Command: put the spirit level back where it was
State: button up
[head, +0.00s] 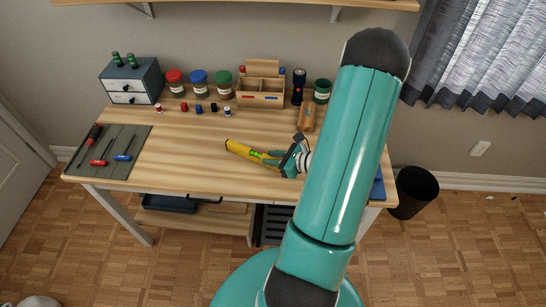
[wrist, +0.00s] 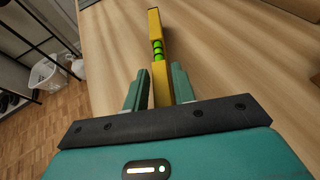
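The yellow spirit level (head: 240,149) with green vials is over the middle of the wooden desk in the head view. It also shows in the wrist view (wrist: 155,28), running lengthwise away from me between my two fingers. My gripper (head: 271,158) is shut on the spirit level near its close end, with one teal finger on each side in the wrist view (wrist: 159,76). I cannot tell whether the level touches the desk (head: 190,170) or hangs slightly above it. My arm hides part of the desk's right side.
A dark green mat (head: 130,142) with screwdrivers lies at the left. A drawer box (head: 130,88), several lidded jars, a wooden organizer (head: 260,99), a flashlight (head: 298,87) and a wooden block (head: 306,118) line the back. The middle-left desktop is clear. A black bin (head: 414,190) stands right.

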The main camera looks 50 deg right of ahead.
jog(key=shift+o, duration=1.2)
jog(key=shift+r, duration=0.2)
jog(key=v, duration=1.2)
jog(key=w+a+r+n+g+y, duration=0.2)
jog(key=w+a+r+n+g, duration=0.2)
jog(key=a+r+n, duration=0.4)
jog(key=w+a+r+n+g+y, duration=0.2)
jog(key=w+a+r+n+g, duration=0.15)
jog(key=a+n, duration=0.45)
jog(key=s+a+r+n+h, duration=0.1)
jog(key=a+r+n+h, duration=0.2)
jog(key=a+r+n, duration=0.4)
jog(key=s+a+r+n+h, duration=0.2)
jog(key=a+r+n+h, duration=0.2)
jog(key=a+r+n, duration=0.3)
jog(key=a+n, duration=0.2)
jog(key=n, duration=0.1)
jog(key=shift+s+a+r+h, duration=0.25)
jog(key=shift+a+h, duration=0.05)
jog(key=shift+a, duration=0.05)
